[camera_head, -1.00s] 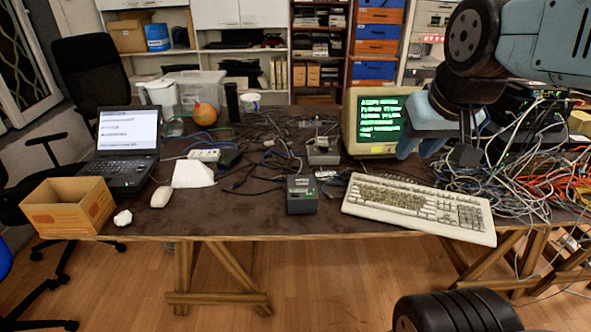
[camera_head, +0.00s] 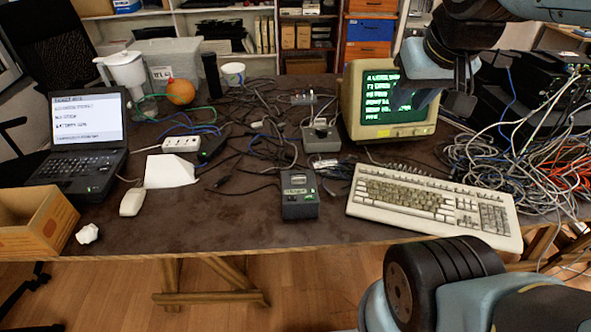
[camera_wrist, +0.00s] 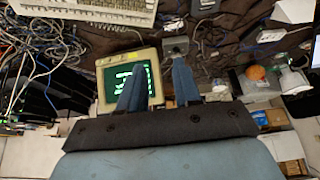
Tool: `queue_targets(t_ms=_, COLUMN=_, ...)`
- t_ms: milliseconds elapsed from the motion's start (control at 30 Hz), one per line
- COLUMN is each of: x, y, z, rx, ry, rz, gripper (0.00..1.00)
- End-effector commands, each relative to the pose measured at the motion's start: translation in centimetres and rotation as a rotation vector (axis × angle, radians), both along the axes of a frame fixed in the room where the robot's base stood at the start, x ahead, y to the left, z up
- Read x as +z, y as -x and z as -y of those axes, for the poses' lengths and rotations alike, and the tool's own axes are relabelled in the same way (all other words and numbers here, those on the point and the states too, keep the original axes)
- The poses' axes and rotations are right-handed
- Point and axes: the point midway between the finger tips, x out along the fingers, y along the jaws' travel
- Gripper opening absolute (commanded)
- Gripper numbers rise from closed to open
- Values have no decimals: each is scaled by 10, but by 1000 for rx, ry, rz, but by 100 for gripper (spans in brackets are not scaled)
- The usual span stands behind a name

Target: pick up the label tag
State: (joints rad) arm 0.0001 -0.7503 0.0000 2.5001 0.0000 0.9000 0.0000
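I cannot pick out the label tag with certainty. A white paper sheet (camera_head: 171,171) lies flat at the left middle of the table. A small crumpled white piece (camera_head: 87,234) lies near the front edge, beside the cardboard box. A dark device with a small display (camera_head: 299,195) stands at the front middle. My gripper (camera_wrist: 159,66) is open and empty in the wrist view, its two blue fingers apart. In the head view it hangs in front of the green-text monitor (camera_head: 432,126), well above the table and partly hidden by my arm.
A beige keyboard (camera_head: 432,205) lies at the front right, with a cable tangle (camera_head: 520,160) behind it. A laptop (camera_head: 85,145), mouse (camera_head: 132,202) and open cardboard box (camera_head: 40,222) occupy the left. Cables cover the middle; bare tabletop (camera_head: 225,225) shows at the front.

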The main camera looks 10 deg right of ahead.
Motion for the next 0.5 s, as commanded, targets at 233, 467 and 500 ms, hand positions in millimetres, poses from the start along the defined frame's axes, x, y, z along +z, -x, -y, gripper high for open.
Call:
queue_targets(t_ms=233, x=0, y=-5, z=-2, rx=26, ry=14, rz=-16, gripper=33)
queue_targets(t_ms=467, x=-11, y=-38, z=-16, rx=205, ry=107, rz=-122, gripper=33)
queue_targets(t_ms=500, x=-14, y=-46, z=-21, rx=246, ry=131, rz=-146, gripper=33)
